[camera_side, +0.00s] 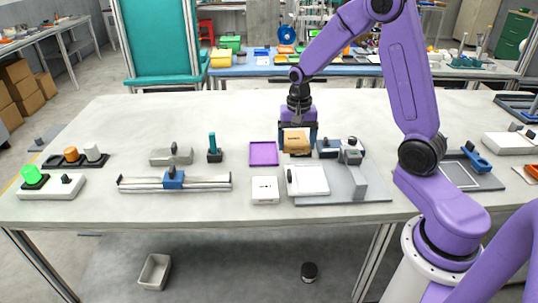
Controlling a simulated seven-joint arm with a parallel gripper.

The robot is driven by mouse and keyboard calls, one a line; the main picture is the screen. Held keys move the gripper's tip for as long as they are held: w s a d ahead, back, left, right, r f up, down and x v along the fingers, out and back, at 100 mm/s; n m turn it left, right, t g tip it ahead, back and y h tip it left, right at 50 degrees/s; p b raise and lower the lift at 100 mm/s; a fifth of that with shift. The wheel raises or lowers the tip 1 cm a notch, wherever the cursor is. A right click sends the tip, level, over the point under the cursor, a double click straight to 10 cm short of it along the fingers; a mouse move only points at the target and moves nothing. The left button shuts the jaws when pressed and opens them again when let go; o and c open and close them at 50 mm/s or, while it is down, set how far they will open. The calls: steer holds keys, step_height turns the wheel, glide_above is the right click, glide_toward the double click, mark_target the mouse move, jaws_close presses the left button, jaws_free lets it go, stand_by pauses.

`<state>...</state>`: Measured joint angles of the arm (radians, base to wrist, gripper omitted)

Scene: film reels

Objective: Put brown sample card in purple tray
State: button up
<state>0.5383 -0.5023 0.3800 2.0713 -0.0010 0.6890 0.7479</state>
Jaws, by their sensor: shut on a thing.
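The brown sample card (296,141) is a small brown-orange piece held up just above the table, between the fingers of my gripper (297,132). My gripper points down and is shut on it. The purple tray (263,153) is a flat, shallow square on the table, just to the left of the card. No item shows in the tray. The card is beside the tray in the picture, not over it. The exact gap between the card and the table cannot be told.
A grey platform (374,181) with a white plate (308,180) and a grey post stands at front right. A white box (265,189) sits in front of the tray. A linear rail (174,181), a grey block (171,156) and a dark green-handled piece (214,150) stand left.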

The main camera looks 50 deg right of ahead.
steer(key=shift+w, duration=0.95)
steer(key=w+d+f, duration=0.1)
steer(key=w+f, duration=0.3)
steer(key=w, duration=0.4)
glide_above(264, 162)
steer(key=f, duration=0.5)
steer(key=shift+s, duration=0.2)
steer(key=shift+w+d+f, duration=0.1)
steer(key=shift+w+f, duration=0.2)
steer(key=shift+f, duration=1.55)
steer(key=shift+f, duration=0.2)
steer(key=o, duration=0.9)
steer(key=shift+o, duration=0.2)
